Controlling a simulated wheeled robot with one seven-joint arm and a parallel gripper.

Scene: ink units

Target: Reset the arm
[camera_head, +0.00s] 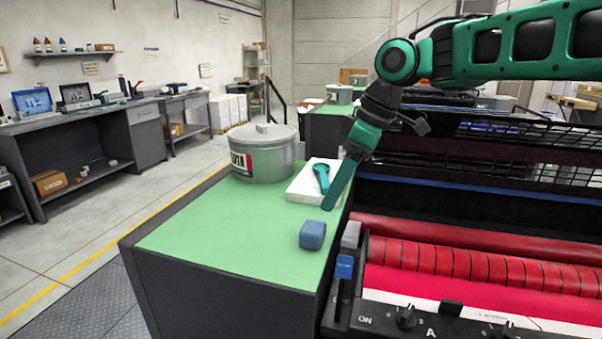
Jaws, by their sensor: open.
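My arm reaches in from the upper right, and my gripper (341,184) points down and to the left over the green-topped counter. One long green finger shows clearly; the other is hard to make out. The jaws are open and I see nothing held between them. The finger passes in front of the right side of a white pad (303,190). A teal tool-like thing (321,175) shows over the pad, just left of the finger. A blue block (312,235) sits on the counter below the fingertip, apart from it.
A grey lidded tin (262,152) stands at the back of the green counter (215,231). Right of the counter is a press with red rollers (480,265), knobs and a blue-topped lever (344,268). The counter's front left is clear. Workbenches line the far left wall.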

